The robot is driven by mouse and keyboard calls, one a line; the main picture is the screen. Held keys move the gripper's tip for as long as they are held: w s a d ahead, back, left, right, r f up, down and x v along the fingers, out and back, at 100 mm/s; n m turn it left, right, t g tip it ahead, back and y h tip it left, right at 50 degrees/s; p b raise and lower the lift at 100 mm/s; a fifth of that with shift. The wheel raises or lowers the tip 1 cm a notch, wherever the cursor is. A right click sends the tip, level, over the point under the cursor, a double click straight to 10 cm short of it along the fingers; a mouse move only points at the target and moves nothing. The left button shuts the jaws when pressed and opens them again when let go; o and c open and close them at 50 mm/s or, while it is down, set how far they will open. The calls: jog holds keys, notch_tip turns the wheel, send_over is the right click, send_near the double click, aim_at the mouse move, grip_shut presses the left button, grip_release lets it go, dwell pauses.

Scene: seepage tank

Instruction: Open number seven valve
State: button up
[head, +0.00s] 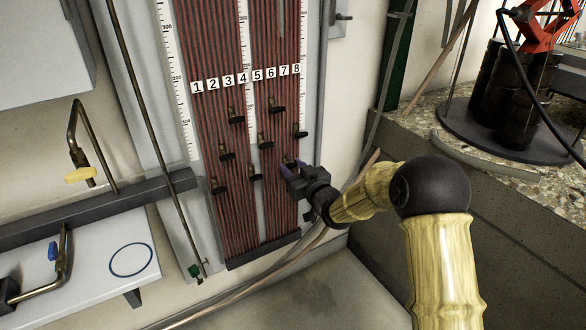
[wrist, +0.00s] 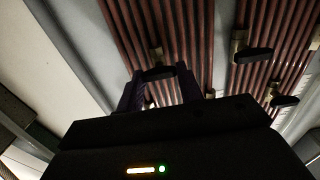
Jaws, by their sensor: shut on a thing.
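The number seven valve (head: 289,160) is a small brass valve with a black handle, low on the panel in line with the label 7 (head: 284,70). In the head view it is mostly hidden by my gripper (head: 289,170), whose purple fingers reach it from the lower right. In the wrist view the black handle (wrist: 158,73) sits between the tips of my fingers (wrist: 158,80), with the brass body just above it. My gripper is shut on this handle. The handle appears to lie crosswise to the reddish tubes.
Neighbouring valves are close by: one under 8 (head: 300,133) and one under 5 (head: 264,140). A yellow-handled tap (head: 80,175) and a blue-handled tap (head: 53,250) are at left. A concrete ledge (head: 510,220) stands at right. Open floor (head: 300,290) lies below the panel.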

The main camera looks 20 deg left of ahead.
jog(key=shift+n, duration=0.3)
jog(key=n+b, duration=0.2)
jog(key=n, duration=0.2)
jog(key=shift+s+a+f, duration=0.1)
jog(key=n+b, duration=0.3)
jog(key=n, duration=0.2)
jog(key=n+b, duration=0.3)
jog(key=n, duration=0.1)
jog(key=n+b, duration=0.2)
jog(key=n, duration=0.3)
jog(key=shift+s+f+n+b, duration=0.1)
jog(key=shift+f+n+b, duration=0.2)
jog(key=shift+b, duration=0.1)
jog(key=shift+r, duration=0.2)
dwell(1.2)
jog(key=o, duration=1)
